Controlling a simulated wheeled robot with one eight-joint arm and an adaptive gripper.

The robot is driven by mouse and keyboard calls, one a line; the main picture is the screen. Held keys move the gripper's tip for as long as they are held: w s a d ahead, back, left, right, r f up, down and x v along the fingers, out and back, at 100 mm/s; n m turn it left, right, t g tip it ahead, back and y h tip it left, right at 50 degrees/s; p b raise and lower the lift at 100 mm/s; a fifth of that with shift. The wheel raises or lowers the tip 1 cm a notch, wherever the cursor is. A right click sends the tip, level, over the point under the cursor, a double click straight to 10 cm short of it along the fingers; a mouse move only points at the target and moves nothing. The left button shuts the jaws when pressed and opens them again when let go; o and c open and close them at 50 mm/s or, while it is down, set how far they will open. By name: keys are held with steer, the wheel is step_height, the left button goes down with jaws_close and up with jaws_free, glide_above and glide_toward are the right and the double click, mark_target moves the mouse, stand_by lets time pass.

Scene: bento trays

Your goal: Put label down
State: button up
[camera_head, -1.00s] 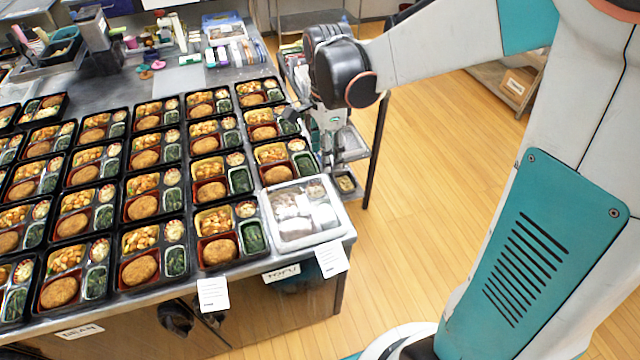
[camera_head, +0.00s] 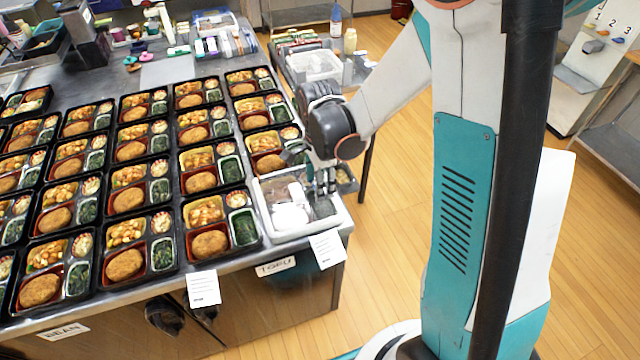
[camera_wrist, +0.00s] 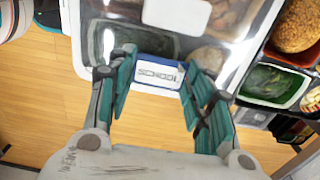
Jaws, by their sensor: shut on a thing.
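A small label (camera_wrist: 158,76) with a blue border and the word "SCHOOL" is between the teal fingers of my gripper (camera_wrist: 160,68) in the wrist view. The gripper is shut on it. In the head view my gripper (camera_head: 324,184) is at the right part of a pale tray (camera_head: 264,214) with a clear cover at the table's right corner. The tray also fills the top of the wrist view (camera_wrist: 76,40). The label is close to the cover; I cannot tell whether it touches. In the head view the label is too small to make out.
Rows of filled black bento trays (camera_head: 183,242) cover the table left of the pale tray. Paper slips (camera_head: 326,250) and a "TOFU" sign (camera_head: 276,267) hang at the front edge. A cart (camera_head: 312,68) with containers stands behind. Wooden floor (camera_head: 400,190) is open on the right.

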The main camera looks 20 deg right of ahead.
steer(key=shift+s+f, duration=0.1)
steer(key=shift+f, duration=0.25)
steer(key=shift+f+b, duration=0.1)
steer(key=shift+b, duration=0.2)
steer(key=shift+o, duration=0.6)
steer(key=shift+f, duration=0.25)
steer(key=o, duration=0.6)
steer(key=shift+c, duration=0.2)
